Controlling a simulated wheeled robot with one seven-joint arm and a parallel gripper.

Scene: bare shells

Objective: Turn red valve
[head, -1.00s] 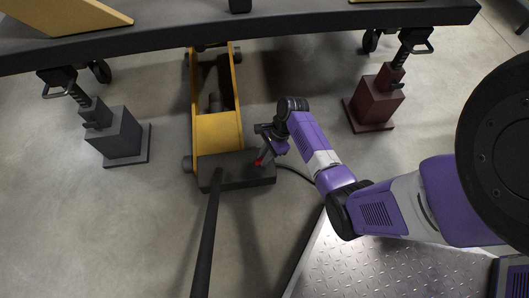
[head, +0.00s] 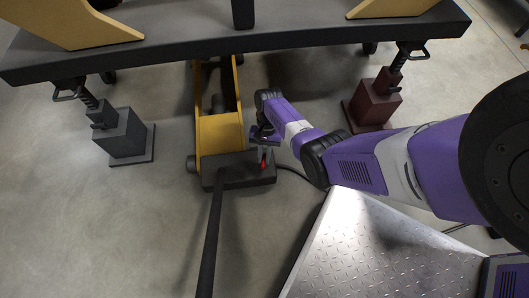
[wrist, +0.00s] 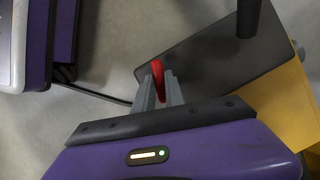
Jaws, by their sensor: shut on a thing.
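The red valve (head: 264,157) is a small red lever on the dark end block (head: 240,180) of a yellow floor jack (head: 222,130). In the head view it stands roughly upright near the block's right end. My gripper (head: 262,148) is at the lever. In the wrist view the red lever (wrist: 158,80) stands between the two grey fingers of my gripper (wrist: 160,92), which are shut on it. Its upper end shows past the fingertips. The lever's base is hidden.
A long dark handle (head: 212,235) rises from the block. A dark platform (head: 300,38) spans above the jack. A grey stand (head: 122,135) is at left, a dark red stand (head: 373,103) at right. A metal tread plate (head: 370,250) lies in front; a cable runs from the block.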

